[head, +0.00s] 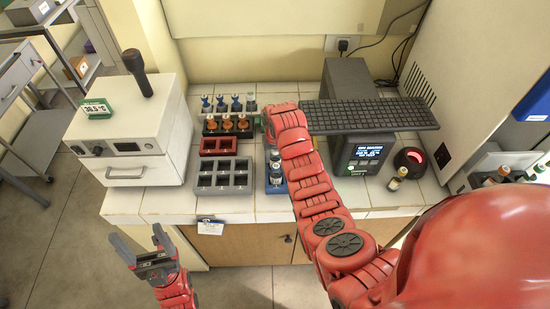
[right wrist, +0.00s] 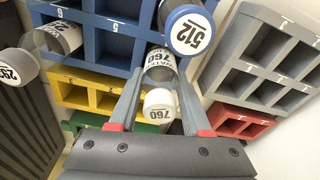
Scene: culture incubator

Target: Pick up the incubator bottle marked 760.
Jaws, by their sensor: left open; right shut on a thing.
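The bottle marked 760 (right wrist: 159,104) has a white cap with black digits and a white label that also reads 760. In the right wrist view it sits between the two fingers of my right gripper (right wrist: 158,82), which is shut on it. The blue rack (right wrist: 105,45) is close by it; I cannot tell whether the bottle is clear of the rack. In the head view my right arm hides the held bottle and the gripper tips. My left gripper (head: 143,256) is open and empty, low in front of the bench.
Another capped bottle (right wrist: 17,67) is at the left. Grey (head: 236,164), red and yellow racks are nearby. A white box (head: 128,135) with a thermometer stands left; a dark display device (head: 360,157) stands right.

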